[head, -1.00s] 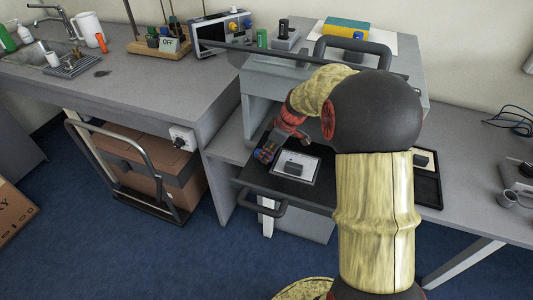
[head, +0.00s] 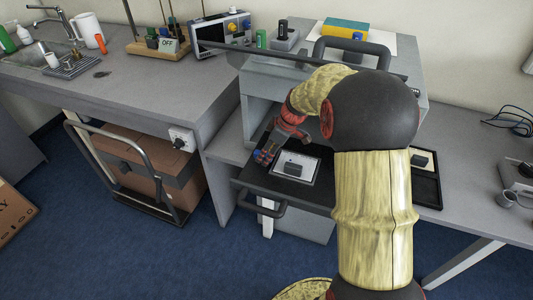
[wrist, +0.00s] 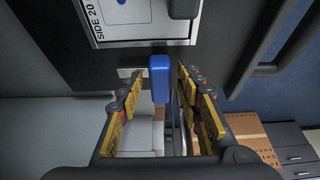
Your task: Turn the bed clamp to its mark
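The bed clamp appears to be the blue upright lever (wrist: 160,78) at the edge of the dark bed (wrist: 110,52) in the wrist view. My gripper (wrist: 161,92) is open, with its yellow-padded fingers on either side of the lever. Gaps show between the lever and both fingers. A small light grey block (wrist: 131,72) sits just left of the lever and may be the mark; I cannot tell. In the head view my gripper (head: 266,155) is at the left edge of the pulled-out bed, and the lever cannot be made out clearly there.
A white plate (wrist: 120,22) marked "SIDE 20" lies on the bed with a dark block on it. The bed's front bar handle (head: 262,208) projects forward. A grey machine housing (head: 262,95) stands behind. A cart with a brown box (head: 135,165) stands left on the floor.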

